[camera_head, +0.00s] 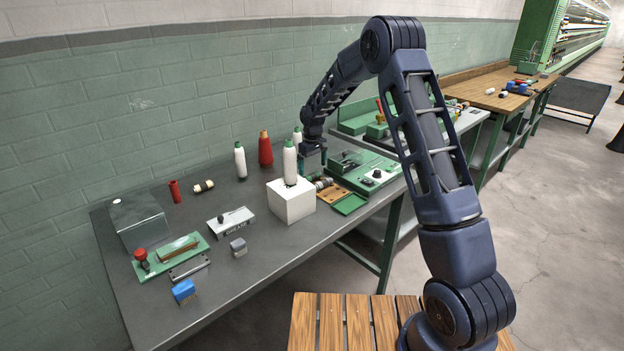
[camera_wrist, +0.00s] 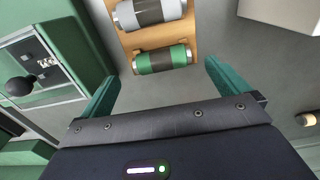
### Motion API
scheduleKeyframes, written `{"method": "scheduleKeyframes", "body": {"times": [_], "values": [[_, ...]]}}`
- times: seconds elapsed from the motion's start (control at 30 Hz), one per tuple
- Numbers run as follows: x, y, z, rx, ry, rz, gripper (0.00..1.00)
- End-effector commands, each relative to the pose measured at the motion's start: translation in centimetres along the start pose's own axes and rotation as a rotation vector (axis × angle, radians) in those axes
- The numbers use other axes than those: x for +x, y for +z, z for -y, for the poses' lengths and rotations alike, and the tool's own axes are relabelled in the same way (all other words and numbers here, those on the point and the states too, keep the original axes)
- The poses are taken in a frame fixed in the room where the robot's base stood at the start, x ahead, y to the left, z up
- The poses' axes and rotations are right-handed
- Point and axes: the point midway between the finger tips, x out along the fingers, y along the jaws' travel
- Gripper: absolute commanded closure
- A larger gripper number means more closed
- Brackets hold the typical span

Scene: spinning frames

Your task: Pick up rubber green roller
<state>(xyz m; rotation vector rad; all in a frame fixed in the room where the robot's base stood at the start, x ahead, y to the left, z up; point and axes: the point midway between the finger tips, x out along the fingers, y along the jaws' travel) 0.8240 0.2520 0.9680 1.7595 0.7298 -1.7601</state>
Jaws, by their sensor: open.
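The green roller (camera_wrist: 160,60) has silver ends and a dark middle band. It lies on a wooden board (camera_wrist: 190,43) in the wrist view, beside a grey roller (camera_wrist: 150,11) with a dark band. In the head view the rollers (camera_head: 323,183) are small and partly hidden behind the white block. My gripper (camera_wrist: 161,76) is open and empty. Its teal fingers point toward the green roller, one to each side in the picture; I see no contact. In the head view my gripper (camera_head: 312,158) is above the board area.
A white block (camera_head: 291,203) with a white bobbin (camera_head: 290,163) on top stands close left of my gripper. A red bobbin (camera_head: 265,150) stands behind. A green device (camera_head: 370,174) is on the right.

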Motion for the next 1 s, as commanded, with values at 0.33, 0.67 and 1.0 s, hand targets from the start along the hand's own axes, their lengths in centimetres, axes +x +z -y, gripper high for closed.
{"method": "scheduleKeyframes", "body": {"times": [0.33, 0.67, 1.0], "values": [[4.1, -0.3, 0.2, 0.000, 0.000, 0.001, 0.00], [4.9, -0.3, 0.2, 0.000, 0.001, 0.000, 0.02], [4.9, -0.3, 0.2, 0.000, 0.001, -0.001, 0.49]]}}
